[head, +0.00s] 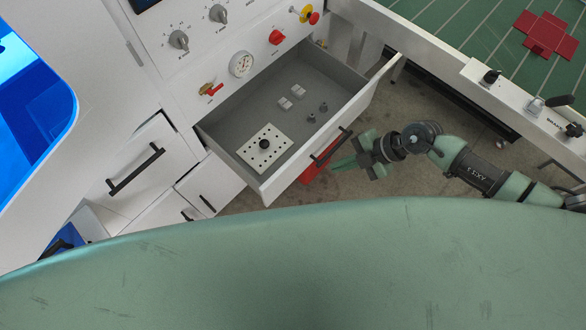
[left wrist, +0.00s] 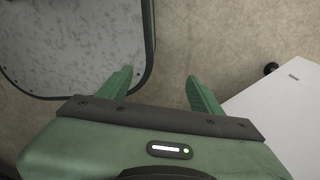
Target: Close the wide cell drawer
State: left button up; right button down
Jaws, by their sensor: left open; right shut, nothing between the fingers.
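The wide cell drawer (head: 232,92) is pulled out of the white machine front in the head view. Its white front panel has a black bar handle (head: 331,147). My left gripper shows only in the left wrist view (left wrist: 158,85), open and empty above the floor.
Below left of the drawer are other white drawer fronts with black handles (head: 135,168). Knobs and a gauge (head: 241,64) sit on the panel above. A white-edged table with a green mat (head: 455,25) stands at the right. A white panel (left wrist: 280,115) is right of my left gripper.

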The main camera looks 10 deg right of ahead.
jog(key=p, duration=0.1)
send_near(295, 171)
jog(key=s+x, duration=0.1)
jog(key=x, duration=0.3)
pick_arm(q)
jog(key=shift+w+d+r, duration=0.15)
jog(key=shift+w+r, duration=0.2)
jog(key=shift+r, duration=0.2)
pick_arm(e)
jog(key=shift+w+a+f, duration=0.15)
jog(key=shift+w+a, duration=0.2)
jog(key=shift+w, duration=0.2)
